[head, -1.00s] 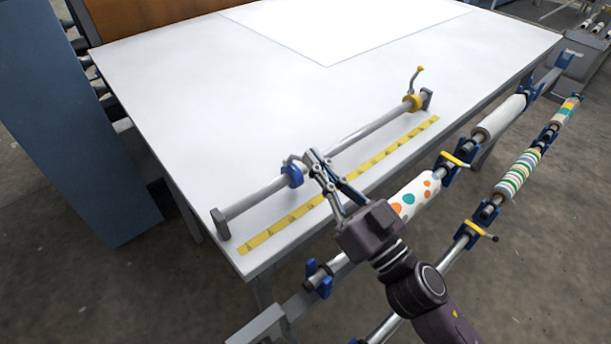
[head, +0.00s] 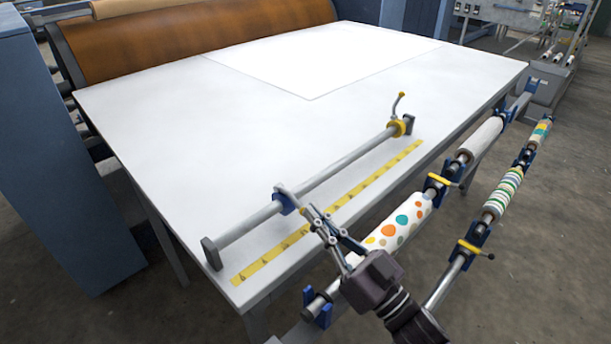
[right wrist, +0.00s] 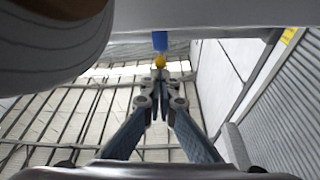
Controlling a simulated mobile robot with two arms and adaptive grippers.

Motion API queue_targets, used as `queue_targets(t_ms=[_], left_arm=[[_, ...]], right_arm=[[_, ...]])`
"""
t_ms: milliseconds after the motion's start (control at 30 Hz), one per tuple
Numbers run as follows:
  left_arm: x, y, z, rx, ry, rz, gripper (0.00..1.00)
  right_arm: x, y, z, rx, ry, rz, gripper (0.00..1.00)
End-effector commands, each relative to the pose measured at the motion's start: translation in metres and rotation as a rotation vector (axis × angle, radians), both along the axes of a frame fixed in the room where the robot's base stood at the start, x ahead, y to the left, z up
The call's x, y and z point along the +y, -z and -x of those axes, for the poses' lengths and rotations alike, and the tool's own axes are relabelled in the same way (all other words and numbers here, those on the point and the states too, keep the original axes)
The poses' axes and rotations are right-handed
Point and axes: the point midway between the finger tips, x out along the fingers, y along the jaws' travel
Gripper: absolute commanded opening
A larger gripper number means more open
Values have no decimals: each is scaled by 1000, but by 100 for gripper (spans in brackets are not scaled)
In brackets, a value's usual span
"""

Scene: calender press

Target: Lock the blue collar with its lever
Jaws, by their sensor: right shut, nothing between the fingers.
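The blue collar (head: 284,203) sits around the left part of a grey bar (head: 335,171) on the white table. Its short grey lever (head: 281,188) slopes from above the collar down toward the front right. My right gripper (head: 309,211) is shut and empty, its fingertips at the lever's outer end. In the right wrist view the shut fingertips (right wrist: 160,78) are right by a yellow knob (right wrist: 160,61), with the blue collar (right wrist: 160,41) behind it. I cannot tell whether they touch the knob. My left gripper is out of view.
A yellow collar (head: 397,129) with an upright lever (head: 398,104) sits at the bar's far end. A yellow measuring strip (head: 330,212) lies in front of the bar. A dotted roll (head: 402,222) and other rollers run along the table's front.

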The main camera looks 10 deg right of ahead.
Motion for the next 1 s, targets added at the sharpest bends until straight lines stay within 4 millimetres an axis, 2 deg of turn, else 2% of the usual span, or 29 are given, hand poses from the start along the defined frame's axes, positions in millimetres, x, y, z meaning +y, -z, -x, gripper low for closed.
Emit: queue_targets(t_ms=[33,200,833,1000], left_arm=[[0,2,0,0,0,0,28],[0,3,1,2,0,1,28],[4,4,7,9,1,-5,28],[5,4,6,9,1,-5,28]], right_arm=[[0,16,-2,27,5,10,0],[2,23,-3,32,5,12,0],[3,28,-3,33,3,16,0],[-1,31,4,33,2,13,0]])
